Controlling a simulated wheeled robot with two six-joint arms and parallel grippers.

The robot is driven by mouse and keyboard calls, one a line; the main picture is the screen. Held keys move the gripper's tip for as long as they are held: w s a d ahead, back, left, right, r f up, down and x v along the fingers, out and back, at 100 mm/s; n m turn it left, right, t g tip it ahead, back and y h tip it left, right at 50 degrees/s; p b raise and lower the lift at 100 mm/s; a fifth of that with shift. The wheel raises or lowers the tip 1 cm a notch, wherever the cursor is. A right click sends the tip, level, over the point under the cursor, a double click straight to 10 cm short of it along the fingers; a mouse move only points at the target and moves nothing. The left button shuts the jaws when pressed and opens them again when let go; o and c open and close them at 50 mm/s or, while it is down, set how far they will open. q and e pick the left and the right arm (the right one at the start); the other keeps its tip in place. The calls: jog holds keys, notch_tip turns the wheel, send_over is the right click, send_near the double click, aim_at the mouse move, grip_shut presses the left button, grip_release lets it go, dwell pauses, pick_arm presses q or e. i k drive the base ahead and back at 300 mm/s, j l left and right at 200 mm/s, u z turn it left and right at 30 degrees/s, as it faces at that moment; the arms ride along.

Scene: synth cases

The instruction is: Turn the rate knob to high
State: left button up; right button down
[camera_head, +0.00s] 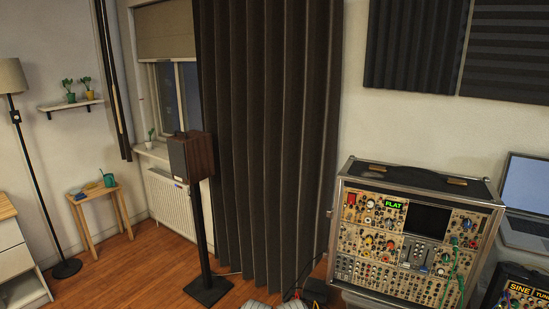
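A silver-edged synth case (483,190) stands at the right, its beige front panel full of small knobs, jacks and sliders. The panel has a green lit label reading "FLAT" (393,204), a dark screen (427,221) and a red square (351,198) at the upper left. Green cables hang at its right side. The knob labels are too small to read, so I cannot tell which knob is the rate knob or how it is set. A second, dark case (522,296) with "SINE" and "TUN" lettering is cut off at the lower right corner.
A speaker (190,157) on a black stand rises left of a dark curtain (262,140). A laptop (526,190) sits behind the case at right. A small wooden stool (95,193) and a floor lamp (38,175) stand left. Wooden floor (140,265) is open between them.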

aim_at(445, 256)
jog(key=z, duration=1.3)
